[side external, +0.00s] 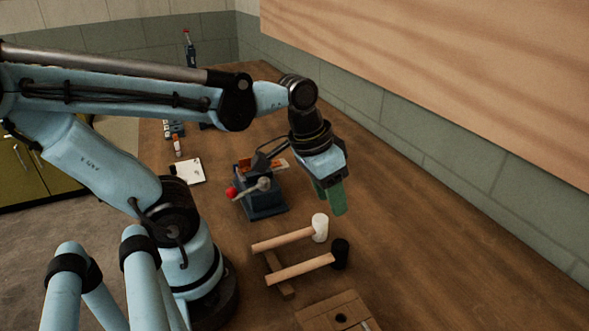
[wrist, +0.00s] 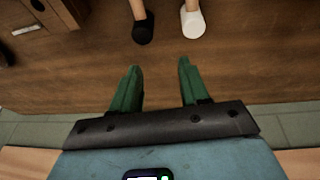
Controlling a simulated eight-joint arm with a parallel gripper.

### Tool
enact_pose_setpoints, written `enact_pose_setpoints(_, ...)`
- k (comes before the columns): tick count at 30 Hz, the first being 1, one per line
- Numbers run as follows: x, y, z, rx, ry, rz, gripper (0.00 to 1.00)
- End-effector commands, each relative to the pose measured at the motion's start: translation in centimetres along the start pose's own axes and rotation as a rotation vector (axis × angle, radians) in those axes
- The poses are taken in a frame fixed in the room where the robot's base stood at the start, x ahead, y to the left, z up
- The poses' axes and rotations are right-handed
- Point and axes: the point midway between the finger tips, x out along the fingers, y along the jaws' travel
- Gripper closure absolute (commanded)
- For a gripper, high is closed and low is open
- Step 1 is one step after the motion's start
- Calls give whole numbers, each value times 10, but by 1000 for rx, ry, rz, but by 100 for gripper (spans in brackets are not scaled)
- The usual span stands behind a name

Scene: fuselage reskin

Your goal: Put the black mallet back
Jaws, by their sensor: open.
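The black mallet (side external: 340,254) lies with its wooden handle across a small wooden rest (side external: 276,271) on the bench. Its black head also shows in the wrist view (wrist: 143,28). The white mallet (side external: 320,228) lies beside it, roughly parallel, and its white head shows in the wrist view (wrist: 193,22). My gripper (side external: 331,203) has green fingers and is above the bench, apart from both mallets. In the wrist view my gripper (wrist: 160,72) is open and empty, with both mallet heads beyond the fingertips.
A blue vise (side external: 264,199) with a red-knobbed lever stands near my gripper. A wooden block with a hole (side external: 338,312) sits at the front, close to the black mallet. A white sheet (side external: 188,170) and small items lie farther back. The bench right of the mallets is clear.

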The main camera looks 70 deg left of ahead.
Motion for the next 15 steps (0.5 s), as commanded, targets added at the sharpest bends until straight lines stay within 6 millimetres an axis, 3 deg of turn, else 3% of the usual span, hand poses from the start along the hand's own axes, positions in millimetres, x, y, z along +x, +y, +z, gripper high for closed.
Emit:
enact_pose_setpoints(6,0,-1,-24,33,270,-63,55)
enact_pose_setpoints(15,-2,0,-30,39,325,-71,55)
